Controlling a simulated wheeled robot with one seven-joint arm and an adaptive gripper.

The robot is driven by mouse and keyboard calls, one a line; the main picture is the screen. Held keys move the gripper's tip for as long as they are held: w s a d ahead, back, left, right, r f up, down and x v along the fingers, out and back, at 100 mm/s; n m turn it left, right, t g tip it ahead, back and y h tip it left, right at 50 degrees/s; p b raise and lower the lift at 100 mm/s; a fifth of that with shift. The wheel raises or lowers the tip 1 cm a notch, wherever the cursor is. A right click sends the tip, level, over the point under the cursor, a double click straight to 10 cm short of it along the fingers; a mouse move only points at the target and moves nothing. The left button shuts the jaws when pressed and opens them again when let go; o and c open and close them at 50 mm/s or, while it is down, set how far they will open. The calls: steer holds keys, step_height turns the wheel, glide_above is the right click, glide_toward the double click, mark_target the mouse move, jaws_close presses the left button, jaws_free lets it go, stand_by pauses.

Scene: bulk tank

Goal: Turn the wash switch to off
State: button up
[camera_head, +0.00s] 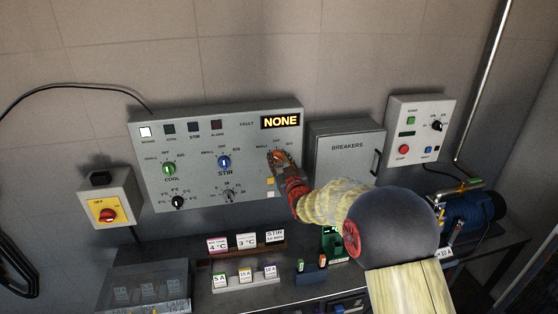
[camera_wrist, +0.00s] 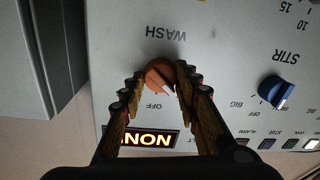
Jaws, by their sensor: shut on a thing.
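The wash switch is an orange knob (camera_wrist: 159,73) on the grey control panel (camera_wrist: 215,60), with WASH and OFF lettering beside it; the wrist view shows it upside down. Its pale pointer mark slants toward the lower right in that view. My gripper (camera_wrist: 162,84) has its fingertips on either side of the knob and is shut on it. In the head view the knob (camera_head: 276,156) is partly hidden by my gripper (camera_head: 281,164), which reaches in from the lower right.
The green COOL knob (camera_head: 169,169) and blue STIR knob (camera_head: 224,162) are left of my gripper. The display (camera_head: 281,121) reads NONE. The closed breakers box (camera_head: 345,150) stands close to the right. Label holders (camera_head: 245,280) sit on the bench below.

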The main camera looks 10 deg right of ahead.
steer(key=shift+c, duration=1.2)
steer(key=shift+m+b, duration=0.3)
steer(key=m+b, duration=0.2)
steer(key=m, duration=0.1)
steer(key=shift+f+m+b, duration=0.15)
steer(key=shift+m+b, duration=0.15)
steer(key=shift+b, duration=0.1)
steer(key=m+b, duration=0.3)
steer(key=m, duration=0.2)
steer(key=shift+m+t, duration=0.3)
steer(key=shift+m, duration=0.1)
steer(key=o, duration=1.2)
steer(key=shift+c, duration=0.2)
